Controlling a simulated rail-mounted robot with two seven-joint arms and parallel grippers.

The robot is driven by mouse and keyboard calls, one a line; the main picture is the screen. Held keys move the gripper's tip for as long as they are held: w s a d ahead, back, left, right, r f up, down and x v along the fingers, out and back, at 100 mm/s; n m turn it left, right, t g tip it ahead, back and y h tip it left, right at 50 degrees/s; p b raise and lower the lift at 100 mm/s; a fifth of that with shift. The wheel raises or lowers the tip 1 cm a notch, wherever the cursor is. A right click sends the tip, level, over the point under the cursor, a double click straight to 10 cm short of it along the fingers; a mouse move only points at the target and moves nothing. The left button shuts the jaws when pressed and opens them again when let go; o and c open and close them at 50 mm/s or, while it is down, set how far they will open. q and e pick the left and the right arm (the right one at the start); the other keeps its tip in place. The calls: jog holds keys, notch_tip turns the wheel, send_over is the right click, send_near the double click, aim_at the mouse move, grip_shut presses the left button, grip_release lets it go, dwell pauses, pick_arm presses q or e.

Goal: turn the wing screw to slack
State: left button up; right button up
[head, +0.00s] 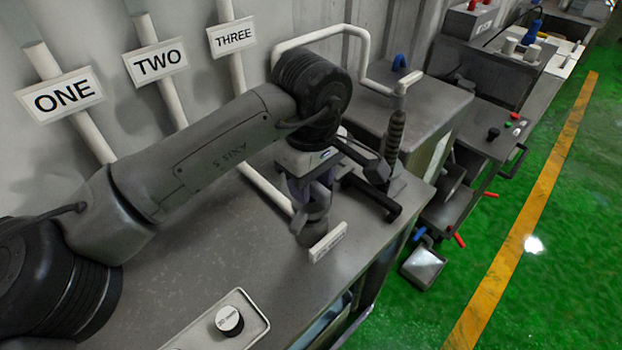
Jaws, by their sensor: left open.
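My left gripper (388,190) is open. Its two dark fingers reach to the right, spread apart, over the grey bench near its right edge. The foot of an upright post with a dark coiled spring (395,135) and a pale handle on top shows beside the fingers; whether they touch it I cannot tell. A grey metal fitting (313,218) stands on the bench below my wrist, partly hidden by it. A small white label plate (328,242) is in front of it, too small to read. I cannot clearly make out the wing screw. My right gripper is not in view.
A panel with a round white-topped knob (229,320) lies at the bench's front. Pipes with signs ONE (65,94), TWO (156,63) and THREE (231,37) stand along the wall. A bent white pipe (362,55) runs behind my arm.

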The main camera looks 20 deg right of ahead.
pick_arm(q)
jog(key=shift+c, duration=0.4)
grip_shut()
